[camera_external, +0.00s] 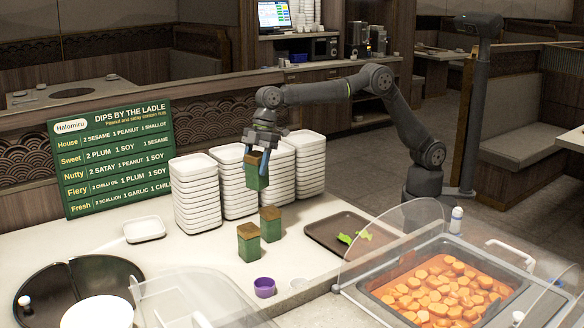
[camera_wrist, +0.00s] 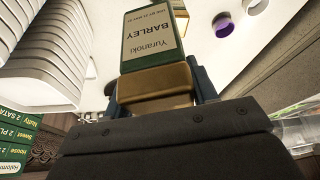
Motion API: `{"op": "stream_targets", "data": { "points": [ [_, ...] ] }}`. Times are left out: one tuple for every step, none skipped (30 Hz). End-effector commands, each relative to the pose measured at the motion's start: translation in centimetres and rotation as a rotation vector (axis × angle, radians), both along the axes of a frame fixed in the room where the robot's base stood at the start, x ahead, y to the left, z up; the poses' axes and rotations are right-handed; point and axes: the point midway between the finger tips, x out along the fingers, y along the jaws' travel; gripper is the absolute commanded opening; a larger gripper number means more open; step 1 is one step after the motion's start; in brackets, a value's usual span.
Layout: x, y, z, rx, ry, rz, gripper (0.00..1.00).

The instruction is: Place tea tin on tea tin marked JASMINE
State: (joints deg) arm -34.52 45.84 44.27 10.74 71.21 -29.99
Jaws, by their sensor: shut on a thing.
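My gripper (camera_external: 269,162) is shut on a green tea tin (camera_external: 257,181) with a brown lid and holds it upright above the counter, in front of the white tray stacks. In the wrist view the held tin (camera_wrist: 153,40) has a cream label reading Yuranoki BARLEY, with its lid end between the fingers. Two more green tins with brown lids stand on the counter below: a rear tin (camera_external: 270,228) and a front tin (camera_external: 248,247), close together. I cannot read their labels, so I cannot tell which is marked JASMINE. Part of another tin (camera_wrist: 180,8) shows behind the held one.
Tall stacks of white trays (camera_external: 196,195) stand close behind and beside my gripper. A dark tray (camera_external: 322,233) with green leaves lies to the right. A purple cup (camera_external: 264,288) sits in front. A clear guard (camera_external: 385,255) covers the food pan.

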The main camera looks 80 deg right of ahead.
Motion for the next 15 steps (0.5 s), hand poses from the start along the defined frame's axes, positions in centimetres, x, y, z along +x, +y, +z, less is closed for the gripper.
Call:
{"op": "stream_targets", "data": {
  "points": [
    [1.1, -0.8, 0.6, 0.006, -0.004, 0.017, 0.25],
    [1.5, -1.0, 0.9, 0.008, -0.004, 0.030, 0.25],
    [2.0, -1.4, 1.2, 0.010, -0.007, 0.045, 0.25],
    [2.4, -1.7, 1.5, 0.011, -0.008, 0.055, 0.25],
    [2.6, -1.9, 1.7, 0.012, -0.010, 0.062, 0.25],
    [2.8, -2.0, 1.8, 0.014, -0.010, 0.072, 0.25],
    [2.9, -2.0, 1.8, 0.015, -0.011, 0.077, 0.25],
    [2.9, -1.9, 1.8, 0.016, -0.010, 0.081, 0.25],
    [2.9, -1.5, 1.5, 0.015, -0.009, 0.084, 0.25],
    [2.8, -1.1, 1.2, 0.015, -0.009, 0.086, 0.25],
    [2.8, -0.6, 1.0, 0.014, -0.010, 0.087, 0.25],
    [2.6, 0.2, 0.5, 0.014, -0.010, 0.089, 0.25],
    [2.4, 0.9, 0.0, 0.015, -0.010, 0.089, 0.25],
    [2.3, 1.6, -0.4, 0.014, -0.009, 0.089, 0.25],
    [2.1, 2.5, -1.0, 0.013, -0.010, 0.089, 0.25]
  ]
}}
